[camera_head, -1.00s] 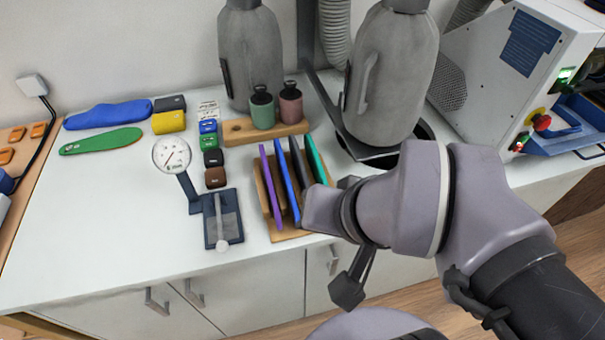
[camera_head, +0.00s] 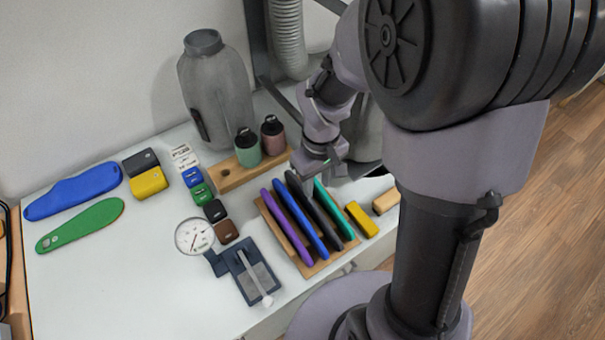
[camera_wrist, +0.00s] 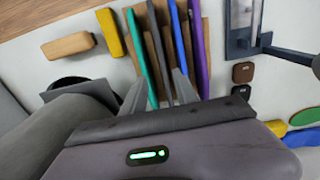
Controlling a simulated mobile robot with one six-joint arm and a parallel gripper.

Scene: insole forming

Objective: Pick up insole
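Several insoles stand on edge in a wooden rack (camera_head: 315,270): purple (camera_head: 287,228), blue (camera_head: 301,219), black (camera_head: 318,222) and green (camera_head: 333,210). They also show in the wrist view, with green (camera_wrist: 142,60), black (camera_wrist: 156,45), blue (camera_wrist: 180,42) and purple (camera_wrist: 199,50). My gripper (camera_wrist: 160,90) is open at the rack's far end, pointing down over the insoles. Its two fingers are spread apart, with the black insole's end in line with the gap. Whether a finger touches any insole cannot be told. In the head view the gripper (camera_head: 318,172) is partly hidden.
A blue insole (camera_head: 75,190) and a flat green insole (camera_head: 80,224) lie at left. A dial gauge (camera_head: 195,236) and a dark blue stand (camera_head: 250,276) are left of the rack. A yellow block (camera_head: 362,219) is at its right. Bottles and a grey vessel (camera_head: 216,95) stand behind.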

